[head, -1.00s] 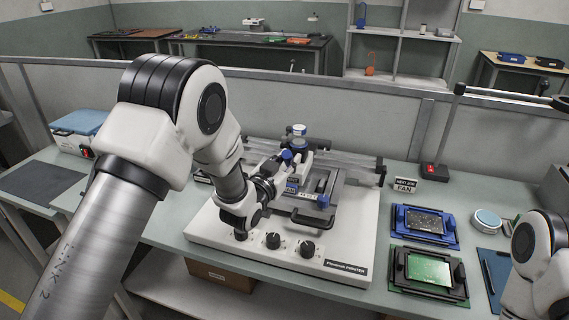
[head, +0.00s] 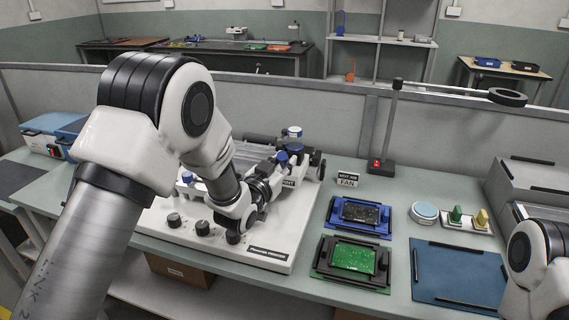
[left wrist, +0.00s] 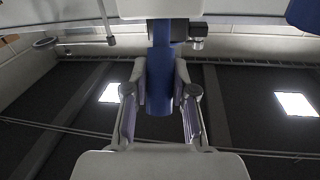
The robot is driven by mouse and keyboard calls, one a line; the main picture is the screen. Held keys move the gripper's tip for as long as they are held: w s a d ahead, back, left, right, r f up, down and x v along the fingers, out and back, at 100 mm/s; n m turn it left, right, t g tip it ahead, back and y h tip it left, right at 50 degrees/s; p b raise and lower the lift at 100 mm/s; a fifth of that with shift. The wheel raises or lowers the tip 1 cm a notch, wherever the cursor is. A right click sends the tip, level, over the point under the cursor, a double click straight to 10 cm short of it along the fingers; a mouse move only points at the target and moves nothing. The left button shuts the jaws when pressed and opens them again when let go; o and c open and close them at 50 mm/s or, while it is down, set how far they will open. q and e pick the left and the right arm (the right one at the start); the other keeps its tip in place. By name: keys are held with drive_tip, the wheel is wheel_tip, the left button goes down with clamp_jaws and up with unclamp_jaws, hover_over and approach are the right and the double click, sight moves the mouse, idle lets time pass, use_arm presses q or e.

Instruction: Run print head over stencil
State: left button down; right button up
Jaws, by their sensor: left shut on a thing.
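The printer (head: 262,252) is a white-based machine with dark knobs along its front. Its print head (head: 291,160), with blue and white parts, sits at the right end of the printer's rails. My left gripper (head: 262,192) is at the print head, seen from behind. In the left wrist view my left gripper (left wrist: 160,98) has its two fingers on either side of a blue upright handle (left wrist: 161,65) and is shut on it. My left arm hides most of the stencil area and the printer's left part. My right arm shows at the right edge, its gripper out of view.
Right of the printer lie a blue fixture with a dark board (head: 361,214) and a black fixture with a green board (head: 354,257). A blue mat (head: 455,285), a round white-blue tin (head: 424,212) and a lamp stand (head: 391,130) are farther right.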

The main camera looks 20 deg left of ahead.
use_arm(q)
drive_tip(key=shift+d, duration=0.1)
drive_tip(key=c, duration=1.2)
unclamp_jaws()
drive_tip(key=shift+o, duration=1.4)
drive_tip(key=shift+w+d, duration=0.1)
drive_tip(key=shift+d, duration=0.05)
drive_tip(key=shift+d+f, duration=0.1)
drive_tip(key=shift+d, duration=0.05)
drive_tip(key=shift+s+a, duration=0.2)
drive_tip(key=shift+s, duration=0.05)
drive_tip(key=s+a, duration=0.2)
drive_tip(key=s, duration=0.9)
drive_tip(key=shift+s, duration=0.1)
